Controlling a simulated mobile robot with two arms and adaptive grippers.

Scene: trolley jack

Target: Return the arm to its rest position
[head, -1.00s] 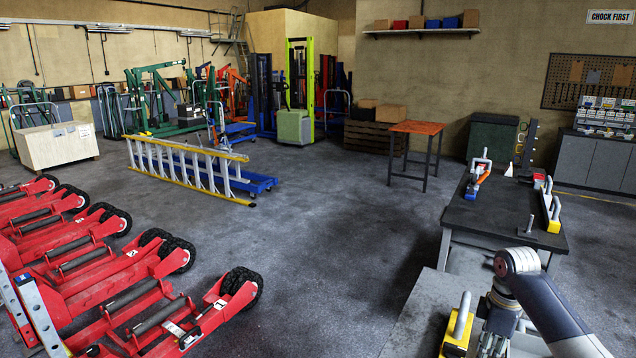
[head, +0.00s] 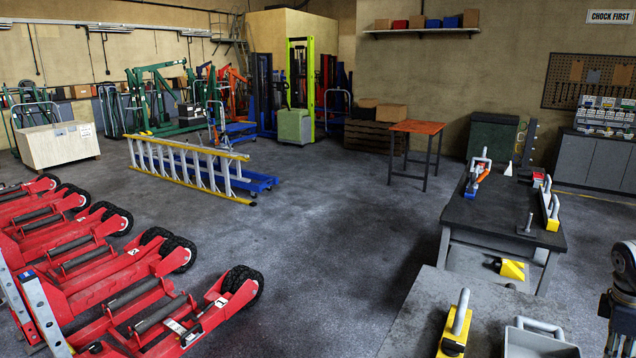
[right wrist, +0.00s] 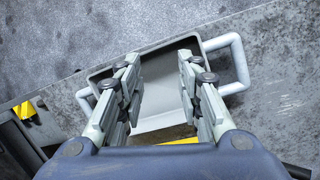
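My right arm (head: 622,300) shows only in part at the right edge of the head view, to the right of the grey bin (head: 538,342). My right gripper (right wrist: 158,68) is open in the right wrist view, with a clear gap between its fingers and nothing held. Beyond and between the fingers is the grey bin (right wrist: 155,117), with a handle on each side. Part of something yellow (right wrist: 184,141) shows low between the fingers. My left gripper is not in view.
The near bench (head: 415,315) also bears a yellow block with a grey handle (head: 455,325). A yellow wedge (head: 512,269) lies low by the far black bench (head: 490,210).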

